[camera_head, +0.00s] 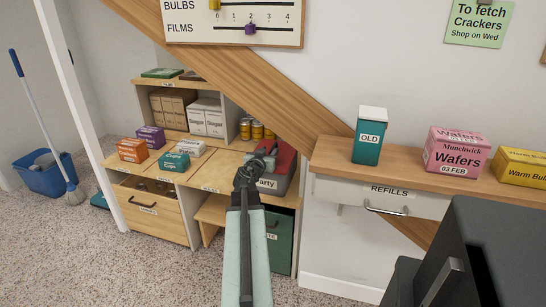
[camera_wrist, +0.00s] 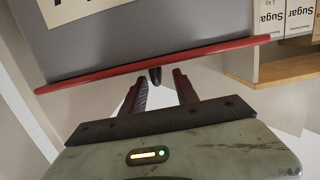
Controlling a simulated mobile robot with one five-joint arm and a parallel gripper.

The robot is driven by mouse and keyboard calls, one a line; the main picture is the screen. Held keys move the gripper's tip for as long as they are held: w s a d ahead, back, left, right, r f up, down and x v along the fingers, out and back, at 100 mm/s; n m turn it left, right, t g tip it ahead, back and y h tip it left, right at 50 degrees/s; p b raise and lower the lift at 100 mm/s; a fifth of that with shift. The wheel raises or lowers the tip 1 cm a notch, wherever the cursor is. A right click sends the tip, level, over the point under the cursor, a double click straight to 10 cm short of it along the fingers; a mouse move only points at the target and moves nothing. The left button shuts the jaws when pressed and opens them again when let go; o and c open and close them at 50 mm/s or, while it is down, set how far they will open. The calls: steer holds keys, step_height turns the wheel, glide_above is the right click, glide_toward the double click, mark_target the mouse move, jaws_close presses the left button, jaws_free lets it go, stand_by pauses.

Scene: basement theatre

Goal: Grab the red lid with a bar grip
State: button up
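The red lid (camera_head: 285,157) is on the grey box (camera_head: 282,184) with the "Party" label, at the right end of the low wooden unit. In the wrist view its edge shows as a long red strip (camera_wrist: 90,81) along the grey box wall (camera_wrist: 180,30). My gripper (camera_head: 260,158) is in front of the lid and covers part of it in the head view. In the wrist view its two fingers (camera_wrist: 160,88) are apart, with a small dark piece between their tips. I cannot tell whether that piece is the bar grip. No hold on the lid shows.
The wooden diagonal beam (camera_head: 260,85) slopes down behind the box. Sugar packs (camera_head: 206,117) and yellow tins (camera_head: 257,131) stand left of it. The refills shelf (camera_head: 334,155), with a teal "OLD" box (camera_head: 369,138), is close on the right. A green bin (camera_head: 279,245) is below.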

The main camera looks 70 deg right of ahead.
mark_target(273, 146)
steer(key=d, duration=0.5)
steer(key=shift+f, duration=0.2)
steer(key=shift+a, duration=0.15)
jaws_close()
steer(key=shift+r, duration=0.1)
